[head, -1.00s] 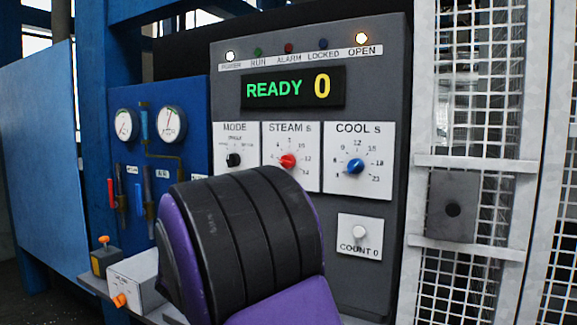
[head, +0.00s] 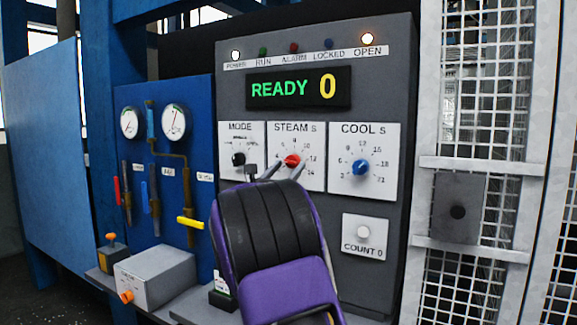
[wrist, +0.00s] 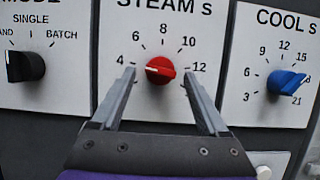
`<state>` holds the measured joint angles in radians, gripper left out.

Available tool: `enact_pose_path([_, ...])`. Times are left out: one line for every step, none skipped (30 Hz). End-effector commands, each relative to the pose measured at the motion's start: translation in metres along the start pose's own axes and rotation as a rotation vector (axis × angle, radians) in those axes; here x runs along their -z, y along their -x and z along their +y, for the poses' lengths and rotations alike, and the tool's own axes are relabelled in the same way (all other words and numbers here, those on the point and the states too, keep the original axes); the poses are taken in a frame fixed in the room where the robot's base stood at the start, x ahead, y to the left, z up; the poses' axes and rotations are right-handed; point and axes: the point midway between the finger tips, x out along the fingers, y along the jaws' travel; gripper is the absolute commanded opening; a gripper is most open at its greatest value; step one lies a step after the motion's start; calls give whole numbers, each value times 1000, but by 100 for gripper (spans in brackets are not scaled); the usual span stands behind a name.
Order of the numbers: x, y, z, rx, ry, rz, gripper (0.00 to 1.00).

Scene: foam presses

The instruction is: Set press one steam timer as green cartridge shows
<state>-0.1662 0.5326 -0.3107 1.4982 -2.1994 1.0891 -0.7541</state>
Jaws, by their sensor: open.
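The red steam knob (head: 291,160) is on the white STEAM s plate of the press panel. It also shows in the wrist view (wrist: 161,71), its white mark pointing left, near the 4. My gripper (head: 282,170) is open and empty. In the wrist view its fingers (wrist: 159,78) reach toward the plate, one on each side of the knob, with gaps to it. The display (head: 298,88) reads READY 0. I see no clear green cartridge; a small black item with a green-and-white label (head: 222,284) stands partly hidden behind my arm.
The black mode knob (wrist: 26,66) is left of the steam plate and the blue cool knob (wrist: 286,81) right. A white count button (head: 363,233) is below. A grey box (head: 155,275) sits on the shelf; mesh fencing (head: 480,130) stands at right.

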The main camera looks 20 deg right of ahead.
Motion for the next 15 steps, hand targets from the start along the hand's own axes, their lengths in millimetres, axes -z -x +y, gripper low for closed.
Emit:
enact_pose_path([0, -4, 0, 1, 1, 0, 77])
enact_pose_path([0, -6, 0, 1, 1, -1, 77])
enact_pose_path([0, -8, 0, 1, 0, -1, 77])
enact_pose_path([0, -9, 0, 1, 0, 0, 77])
enact_pose_path([0, -9, 0, 1, 0, 0, 77])
enact_pose_path([0, -10, 0, 0, 0, 0, 77])
enact_pose_path([0, -10, 0, 0, 0, 0, 77])
enact_pose_path([0, -10, 0, 0, 0, 0, 77])
enact_pose_path([0, -10, 0, 0, 0, 0, 77])
enact_pose_path([0, -9, 0, 0, 0, 0, 77])
enact_pose_path([0, -9, 0, 0, 0, 0, 77])
enact_pose_path([0, -9, 0, 0, 0, 0, 77])
enact_pose_path([0, -9, 0, 0, 0, 0, 72])
enact_pose_path([0, -9, 0, 0, 0, 0, 67])
enact_pose_path([0, -9, 0, 0, 0, 0, 59])
